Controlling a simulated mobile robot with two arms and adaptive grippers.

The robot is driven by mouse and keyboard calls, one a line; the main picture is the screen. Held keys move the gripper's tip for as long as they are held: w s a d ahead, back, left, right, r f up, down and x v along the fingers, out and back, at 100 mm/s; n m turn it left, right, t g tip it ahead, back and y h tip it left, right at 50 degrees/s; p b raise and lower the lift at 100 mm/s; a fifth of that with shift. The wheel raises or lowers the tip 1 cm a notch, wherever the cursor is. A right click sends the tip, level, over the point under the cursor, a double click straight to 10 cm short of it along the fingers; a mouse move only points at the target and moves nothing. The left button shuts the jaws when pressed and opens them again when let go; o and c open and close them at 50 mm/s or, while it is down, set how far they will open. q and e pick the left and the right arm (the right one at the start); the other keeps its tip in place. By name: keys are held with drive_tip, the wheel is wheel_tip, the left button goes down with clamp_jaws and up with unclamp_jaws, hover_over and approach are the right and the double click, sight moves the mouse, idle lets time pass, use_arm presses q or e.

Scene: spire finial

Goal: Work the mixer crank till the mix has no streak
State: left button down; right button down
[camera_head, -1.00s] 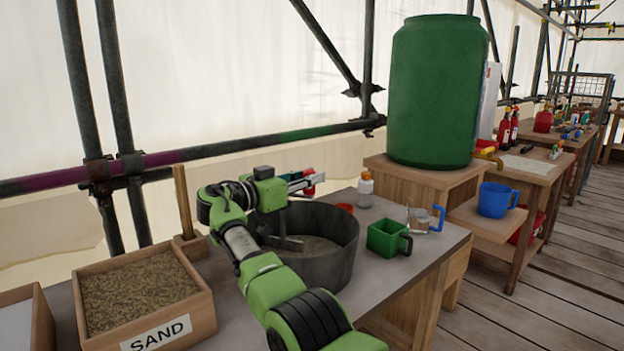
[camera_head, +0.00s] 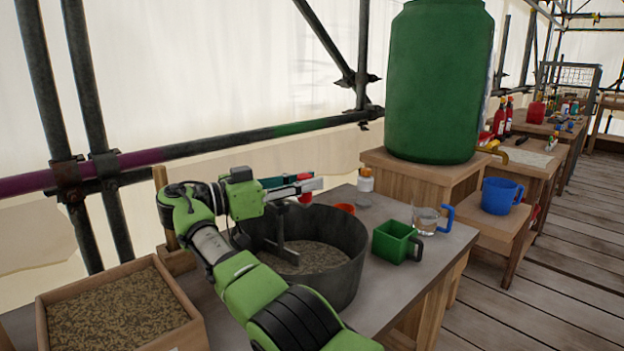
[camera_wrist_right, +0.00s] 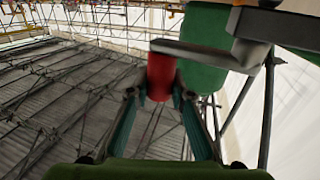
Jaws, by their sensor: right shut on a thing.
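The mixer is a round dark grey pan (camera_head: 345,275) on the worktable, with a grey upright paddle shaft (camera_head: 279,225) standing in it. The mix (camera_head: 312,257) inside is grey-brown and grainy; the arm and pan wall hide part of it, and I cannot make out a clear streak. My right gripper (camera_head: 304,187) is above the pan's far rim, shut on the red crank handle (camera_head: 306,197). In the right wrist view the red handle (camera_wrist_right: 161,76) sits between the fingertips, under the grey crank arm (camera_wrist_right: 205,54). My left gripper is not in view.
A wooden box of sand (camera_head: 120,315) stands at the front left. A green square cup (camera_head: 391,245), a clear jug with blue handle (camera_head: 425,220) and a white bottle (camera_head: 366,181) are right of the pan. A large green barrel (camera_head: 438,85) stands behind.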

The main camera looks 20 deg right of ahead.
drive_tip(key=shift+f, duration=0.1)
drive_tip(key=c, duration=1.8)
unclamp_jaws()
drive_tip(key=shift+w, duration=0.1)
